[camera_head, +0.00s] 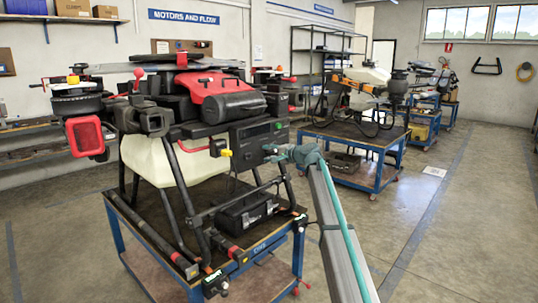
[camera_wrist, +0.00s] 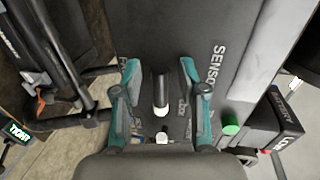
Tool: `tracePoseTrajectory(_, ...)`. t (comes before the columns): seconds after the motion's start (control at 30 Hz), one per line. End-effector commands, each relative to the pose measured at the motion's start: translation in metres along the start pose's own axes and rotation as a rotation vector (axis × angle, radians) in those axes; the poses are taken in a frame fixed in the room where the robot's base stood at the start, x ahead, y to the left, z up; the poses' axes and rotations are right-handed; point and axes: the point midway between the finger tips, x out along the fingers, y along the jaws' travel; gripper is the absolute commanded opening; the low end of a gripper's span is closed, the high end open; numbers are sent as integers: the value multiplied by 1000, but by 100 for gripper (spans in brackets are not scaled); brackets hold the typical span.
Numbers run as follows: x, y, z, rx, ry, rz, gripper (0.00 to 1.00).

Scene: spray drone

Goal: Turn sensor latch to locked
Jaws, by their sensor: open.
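The sensor latch (camera_wrist: 160,88) shows in the wrist view as a short dark lever with a white tip, on a dark panel (camera_wrist: 165,25). Part of a "SENSO…" label is printed to its right, and smaller lettering near it is partly hidden by my fingers. My gripper (camera_wrist: 160,70) is open, with one teal finger on each side of the latch. I see a gap on both sides; contact cannot be told. In the head view, my gripper (camera_head: 272,152) is at the drone's (camera_head: 205,110) dark side panel, and the latch is too small or hidden there.
Black frame tubes (camera_wrist: 60,65) are at the left. The drone stands on a blue-framed cart (camera_head: 115,230). Open floor (camera_head: 440,230) lies to the right.

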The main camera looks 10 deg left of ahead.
Motion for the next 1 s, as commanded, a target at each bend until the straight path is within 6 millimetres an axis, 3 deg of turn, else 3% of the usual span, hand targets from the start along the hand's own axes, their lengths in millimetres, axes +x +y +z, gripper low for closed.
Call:
tracePoseTrajectory(0.17,-20,1,1,0,1,0,42)
tracePoseTrajectory(0.6,-99,1,0,-1,3,0,42)
tracePoseTrajectory(0.8,-116,0,0,-1,2,-1,42)
tracePoseTrajectory(1.0,-119,0,-1,-1,2,0,42)
